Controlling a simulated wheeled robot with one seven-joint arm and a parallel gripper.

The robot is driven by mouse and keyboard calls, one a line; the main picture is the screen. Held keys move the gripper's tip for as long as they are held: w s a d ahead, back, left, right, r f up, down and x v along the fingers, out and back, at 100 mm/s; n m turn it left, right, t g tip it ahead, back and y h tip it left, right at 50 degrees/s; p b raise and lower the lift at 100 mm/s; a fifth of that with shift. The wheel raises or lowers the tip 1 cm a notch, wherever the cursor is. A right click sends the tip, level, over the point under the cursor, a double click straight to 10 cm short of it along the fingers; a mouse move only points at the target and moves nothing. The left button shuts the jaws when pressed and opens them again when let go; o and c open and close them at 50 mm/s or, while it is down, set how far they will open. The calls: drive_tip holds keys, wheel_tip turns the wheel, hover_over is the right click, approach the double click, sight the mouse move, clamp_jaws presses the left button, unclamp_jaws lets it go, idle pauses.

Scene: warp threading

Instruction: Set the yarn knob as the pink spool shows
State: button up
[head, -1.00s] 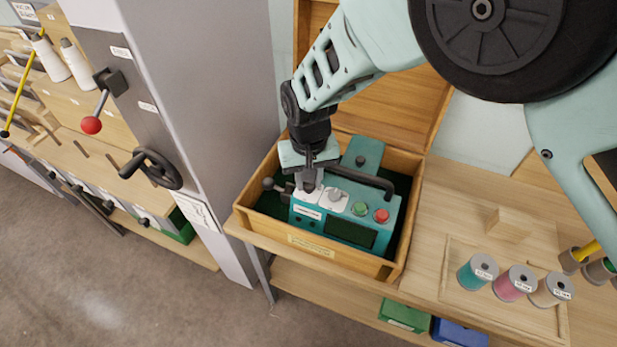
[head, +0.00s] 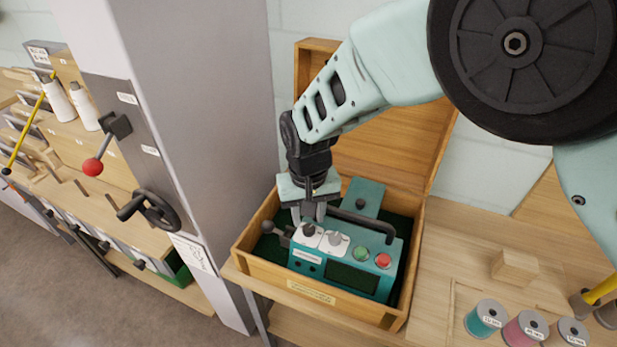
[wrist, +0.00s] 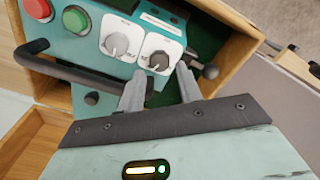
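A teal control box (head: 335,272) sits in an open wooden case. It carries a dark knob (head: 308,230) and a light grey knob (head: 335,238) on white dial plates; the wrist view shows the dark knob (wrist: 157,61) and the grey knob (wrist: 117,45) too. Their lettering is too small to read, so I cannot tell which is the yarn knob. My gripper (head: 308,214) is open just above the dark knob, its fingers (wrist: 160,91) apart and empty. The pink spool (head: 524,330) stands upright at the lower right, partly cut off; its label is too small to read.
A green button (head: 361,254) and a red button (head: 383,261) sit right of the knobs. A black handle (head: 372,222) arches behind them. The wooden case's front wall (head: 310,292) surrounds the box. A teal spool (head: 485,320) and a grey-topped spool (head: 573,331) flank the pink one.

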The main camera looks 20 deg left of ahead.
sight(309, 227)
wheel_tip(309, 227, up, 15)
drive_tip(key=b, duration=0.2)
drive_tip(key=shift+f, duration=0.15)
drive_tip(key=s+d, duration=0.9)
drive_tip(key=d, duration=0.5)
drive_tip(key=s+d+n, duration=0.1)
drive_tip(key=s+d, duration=0.8)
drive_tip(key=d, duration=0.5)
drive_tip(key=shift+d+f+y, duration=0.15)
drive_tip(key=shift+f+y, duration=0.15)
drive_tip(key=shift+f, duration=0.15)
